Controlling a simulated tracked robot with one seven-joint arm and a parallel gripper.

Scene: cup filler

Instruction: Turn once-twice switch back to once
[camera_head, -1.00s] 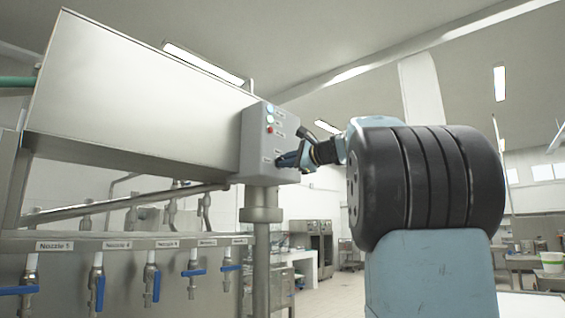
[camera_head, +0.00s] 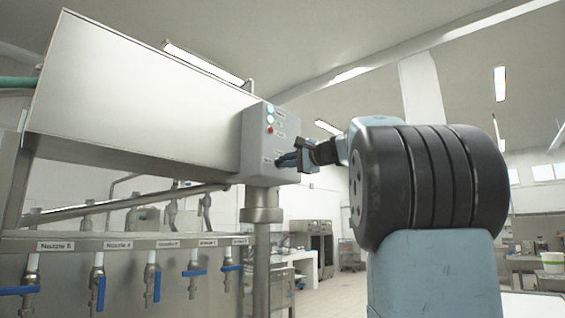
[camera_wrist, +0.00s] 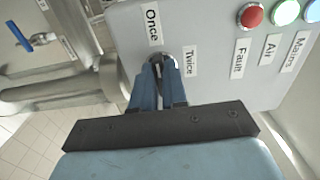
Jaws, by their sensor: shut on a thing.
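The grey control box (camera_head: 257,140) hangs at the right end of the steel filler housing in the head view. In the wrist view the box face (camera_wrist: 205,45) carries the labels "Once" (camera_wrist: 152,24) and "Twice" (camera_wrist: 189,63) beside the once-twice switch (camera_wrist: 165,60). My gripper (camera_wrist: 160,75) is shut on the switch; its blue fingers hide most of it, so which way the switch points cannot be told. In the head view my gripper (camera_head: 281,160) reaches the box face from the right.
A red Fault light (camera_wrist: 250,15), a green Air light (camera_wrist: 287,11) and a Mains light (camera_wrist: 314,10) sit on the same face. Pipes and blue-handled nozzle valves (camera_head: 97,290) stand to the left below the housing. My arm fills the right side.

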